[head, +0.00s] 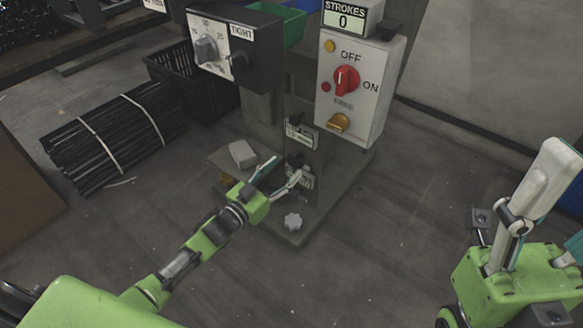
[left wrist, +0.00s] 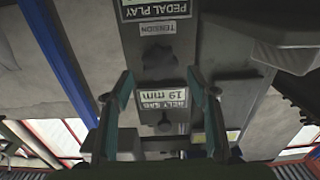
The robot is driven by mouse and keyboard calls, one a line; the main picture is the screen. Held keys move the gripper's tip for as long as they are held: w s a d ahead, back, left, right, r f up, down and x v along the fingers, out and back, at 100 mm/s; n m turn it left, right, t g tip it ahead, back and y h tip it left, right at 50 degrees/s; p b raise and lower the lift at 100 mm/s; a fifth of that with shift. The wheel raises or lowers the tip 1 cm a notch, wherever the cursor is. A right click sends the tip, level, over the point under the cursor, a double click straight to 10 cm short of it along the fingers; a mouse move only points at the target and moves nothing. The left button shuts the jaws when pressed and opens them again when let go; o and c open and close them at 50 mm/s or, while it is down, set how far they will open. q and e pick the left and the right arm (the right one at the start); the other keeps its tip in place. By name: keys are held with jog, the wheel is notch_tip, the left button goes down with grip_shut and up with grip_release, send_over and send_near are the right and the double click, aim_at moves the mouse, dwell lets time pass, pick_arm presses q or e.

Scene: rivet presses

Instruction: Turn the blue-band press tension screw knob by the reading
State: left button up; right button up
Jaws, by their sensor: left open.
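My left gripper (head: 277,174) is open, with its fingers close to the lower front of the press. In the left wrist view its fingertips (left wrist: 160,80) stand apart on either side of the press column, with nothing between them. That view is upside down. A dark knob (left wrist: 160,57) sits between a small TENSION label (left wrist: 157,28) and a BELT SAG plate (left wrist: 158,102) reading 19. The knob (head: 295,160) is small in the head view. No blue band can be made out.
A second dark knob (left wrist: 165,123) sits by the BELT SAG plate. A control box (head: 365,75) reading STROKES 0 and a dial box (head: 265,45) marked TIGHT overhang the column.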

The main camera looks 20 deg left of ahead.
aim_at(292, 162)
pick_arm(q)
jog(key=shift+b+x, duration=0.6)
jog(key=shift+x, duration=1.6)
jog(key=c, duration=1.1)
